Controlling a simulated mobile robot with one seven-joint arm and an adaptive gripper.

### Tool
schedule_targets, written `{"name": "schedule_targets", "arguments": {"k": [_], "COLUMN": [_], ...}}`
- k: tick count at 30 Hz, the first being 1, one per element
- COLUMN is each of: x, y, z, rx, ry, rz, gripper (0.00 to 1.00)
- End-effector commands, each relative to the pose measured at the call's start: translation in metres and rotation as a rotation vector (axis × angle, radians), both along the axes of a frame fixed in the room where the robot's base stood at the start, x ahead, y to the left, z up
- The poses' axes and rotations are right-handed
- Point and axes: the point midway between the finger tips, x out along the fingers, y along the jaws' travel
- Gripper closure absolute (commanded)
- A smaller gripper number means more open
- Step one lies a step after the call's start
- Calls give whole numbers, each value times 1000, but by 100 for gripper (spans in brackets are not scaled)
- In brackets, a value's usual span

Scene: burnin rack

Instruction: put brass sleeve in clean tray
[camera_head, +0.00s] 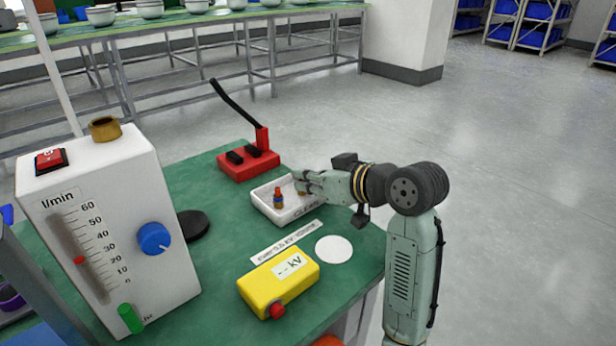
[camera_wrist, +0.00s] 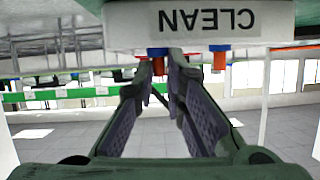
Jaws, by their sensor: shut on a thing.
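The clean tray (camera_head: 265,208) is a shallow white tray marked CLEAN on the green bench top. It also shows upside down across the top of the wrist view (camera_wrist: 260,38). My gripper (camera_head: 299,182) reaches into the tray from the right, low over its far right part. I cannot tell whether the sleeve touches the tray floor. In the wrist view my gripper (camera_wrist: 166,62) points at the tray.
A small orange and blue part (camera_head: 278,199) stands upright in the tray, left of my gripper. A red block with a black lever (camera_head: 250,163) stands behind. A yellow kV meter (camera_head: 278,283) is in front. A white flow meter (camera_head: 110,235) stands at left.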

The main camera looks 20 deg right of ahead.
Motion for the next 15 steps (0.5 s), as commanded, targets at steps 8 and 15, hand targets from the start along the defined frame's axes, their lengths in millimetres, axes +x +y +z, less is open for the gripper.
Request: {"name": "schedule_targets", "arguments": {"k": [8,15], "x": [0,0], "y": [0,0], "z": [-3,-3], "rx": [0,0], "ry": [0,0], "rz": [1,1], "gripper": [88,72]}}
